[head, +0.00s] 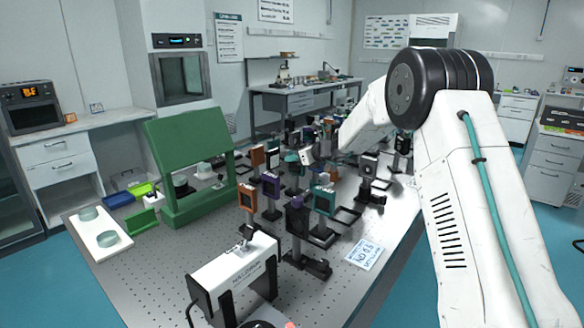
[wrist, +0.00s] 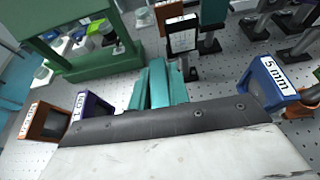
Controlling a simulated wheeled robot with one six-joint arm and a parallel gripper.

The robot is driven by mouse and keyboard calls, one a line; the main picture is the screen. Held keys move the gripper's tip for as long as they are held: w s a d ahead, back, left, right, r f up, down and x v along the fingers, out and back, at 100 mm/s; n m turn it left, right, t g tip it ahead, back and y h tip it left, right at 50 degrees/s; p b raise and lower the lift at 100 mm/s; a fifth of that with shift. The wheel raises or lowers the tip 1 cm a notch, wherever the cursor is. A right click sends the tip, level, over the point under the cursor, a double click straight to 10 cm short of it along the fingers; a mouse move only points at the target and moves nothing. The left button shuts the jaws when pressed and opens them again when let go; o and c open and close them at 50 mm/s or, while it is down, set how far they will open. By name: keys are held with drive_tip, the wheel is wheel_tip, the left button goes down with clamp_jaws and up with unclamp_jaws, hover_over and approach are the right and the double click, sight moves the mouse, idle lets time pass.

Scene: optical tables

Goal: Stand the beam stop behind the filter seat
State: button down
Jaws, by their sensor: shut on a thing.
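My gripper (head: 308,156) is over the far middle of the optical table, among the posted mounts. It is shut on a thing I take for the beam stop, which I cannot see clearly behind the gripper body. In the wrist view upright teal pieces (wrist: 158,85) show just past the dark edge of my gripper; I cannot tell whether they are jaws or the held thing. A black-framed mount with a pale face (wrist: 183,40) stands beyond them. I cannot tell which mount is the filter seat.
A blue mount marked 5 mm (wrist: 272,82) stands close at right, purple (wrist: 92,103) and orange (wrist: 45,122) mounts at left. A green housing (head: 190,160), a white instrument (head: 235,278) and an ND card (head: 363,254) are on the perforated table (head: 130,272). The near left is mostly clear.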

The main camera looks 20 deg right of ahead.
sight(293, 166)
drive_tip(key=shift+w+a+f, duration=0.1)
drive_tip(key=shift+w+a, duration=0.15)
drive_tip(key=shift+w, duration=0.15)
drive_tip(key=shift+f, duration=1.7)
drive_tip(key=c, duration=1.3)
unclamp_jaws()
drive_tip(key=shift+f, duration=0.15)
